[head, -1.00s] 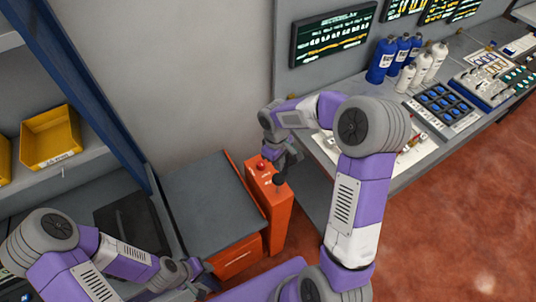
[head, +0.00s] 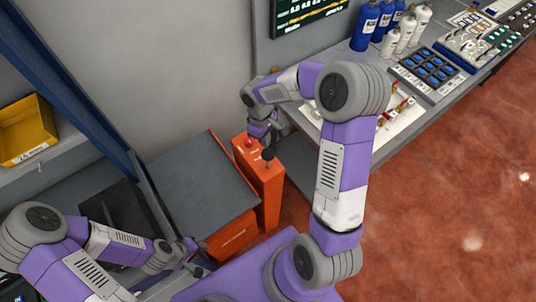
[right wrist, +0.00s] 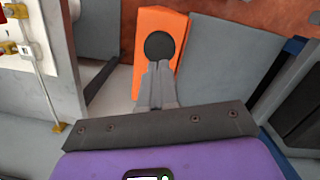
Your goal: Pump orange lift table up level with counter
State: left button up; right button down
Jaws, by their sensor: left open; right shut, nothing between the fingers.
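The orange lift table (head: 228,236) has a grey top (head: 195,185) and stands left of the counter; its top looks lower than the counter. An orange pump post (head: 264,190) stands at its right side, with a red button (head: 249,143) and a black-knobbed lever (head: 268,154) on top. My right gripper (head: 270,140) is shut and empty, right at the knob. In the right wrist view its closed fingers (right wrist: 158,72) point at the black knob (right wrist: 159,45); contact is unclear. My left gripper (head: 200,258) is open and empty near the table's front.
The grey counter (head: 385,145) at the right carries blue and white bottles (head: 375,25), a blue-button panel (head: 430,72) and other panels. A shelf with a yellow bin (head: 27,130) is at the left. The red floor (head: 450,215) at the right is clear.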

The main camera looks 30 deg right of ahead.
aim_at(267, 152)
notch_tip(267, 152, down, 3)
jog(key=shift+r+b, duration=0.1)
jog(key=shift+b, duration=0.6)
jog(key=shift+s+f+b, duration=0.15)
jog(key=shift+f+b, duration=0.15)
jog(key=shift+f, duration=0.1)
notch_tip(267, 152, down, 9)
jog(key=b, duration=0.7)
jog(key=shift+s+d, duration=0.1)
jog(key=shift+r, duration=0.25)
jog(key=shift+w+a+r+p, duration=0.25)
jog(key=shift+w+r+p, duration=0.05)
jog(key=shift+w, duration=0.35)
jog(key=shift+w+a+r+p, duration=0.25)
jog(key=shift+w, duration=0.4)
jog(key=shift+w+a, duration=0.15)
jog(key=shift+r, duration=0.1)
